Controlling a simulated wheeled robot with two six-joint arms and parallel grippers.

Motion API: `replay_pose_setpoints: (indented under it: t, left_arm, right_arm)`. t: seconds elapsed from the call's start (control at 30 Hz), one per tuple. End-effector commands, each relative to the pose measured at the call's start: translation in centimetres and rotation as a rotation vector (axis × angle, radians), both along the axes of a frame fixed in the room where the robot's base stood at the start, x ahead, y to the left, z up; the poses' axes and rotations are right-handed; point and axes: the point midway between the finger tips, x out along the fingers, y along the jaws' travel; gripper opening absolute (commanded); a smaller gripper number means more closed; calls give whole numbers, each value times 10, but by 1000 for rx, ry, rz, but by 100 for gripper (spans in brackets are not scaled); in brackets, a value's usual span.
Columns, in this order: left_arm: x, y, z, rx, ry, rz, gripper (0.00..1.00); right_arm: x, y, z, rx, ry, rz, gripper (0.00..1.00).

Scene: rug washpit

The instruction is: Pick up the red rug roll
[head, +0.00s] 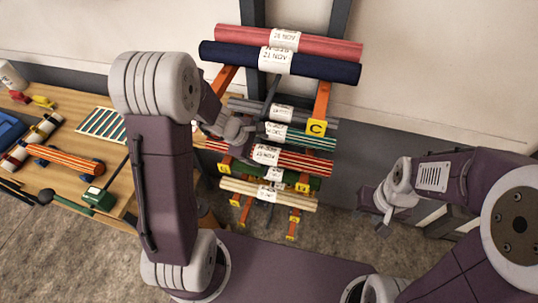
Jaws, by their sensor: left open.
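A plain red rug roll (330,46) with a white paper label lies across the top of a rack with orange arms, above and behind a dark navy roll (330,67). A red striped roll (312,161) lies lower on the rack. My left gripper (262,122) is open in front of the rack's middle tiers, below the red and navy rolls and apart from them. Its fingertips are hard to make out against the rolls. My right gripper (375,213) hangs right of the rack, away from the rolls; its finger opening is unclear.
Grey (320,115), green striped (318,142) and cream (300,201) rolls lie on lower rack tiers. The rack arms carry yellow letter tags (316,127). A wooden bench (75,178) at left holds an orange striped roll (70,158) and tools. The wall right of the rack is clear.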

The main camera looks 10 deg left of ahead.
Motion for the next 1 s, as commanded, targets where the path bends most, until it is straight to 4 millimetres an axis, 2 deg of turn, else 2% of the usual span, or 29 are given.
replay_pose_setpoints:
  t: [0.1, 0.3, 0.4, 0.63, 0.9, 0.93, 1.0]
  left_arm:
    - [1, -2, -4, 0, 1, 0, 80]
    - [13, -17, -36, 0, 2, -1, 80]
    - [17, -20, -44, 1, 1, -1, 80]
    - [18, -21, -44, 1, -1, 0, 80]
    - [18, -21, -44, 1, -1, 0, 5]
    - [19, -21, -44, 1, -1, 0, 0]
    - [19, -21, -43, 0, -3, 0, 0]
  right_arm:
    - [0, 0, -1, 0, 0, 0, 36]
    - [0, 0, -9, 0, 0, 0, 36]
    - [0, 0, -10, 0, 0, 0, 36]
    - [0, 0, -9, 0, 0, 0, 36]
    - [0, 0, -9, 0, 0, 0, 36]
    - [0, 0, -9, 0, 0, 0, 36]
    - [0, 0, -9, 0, 0, 0, 36]
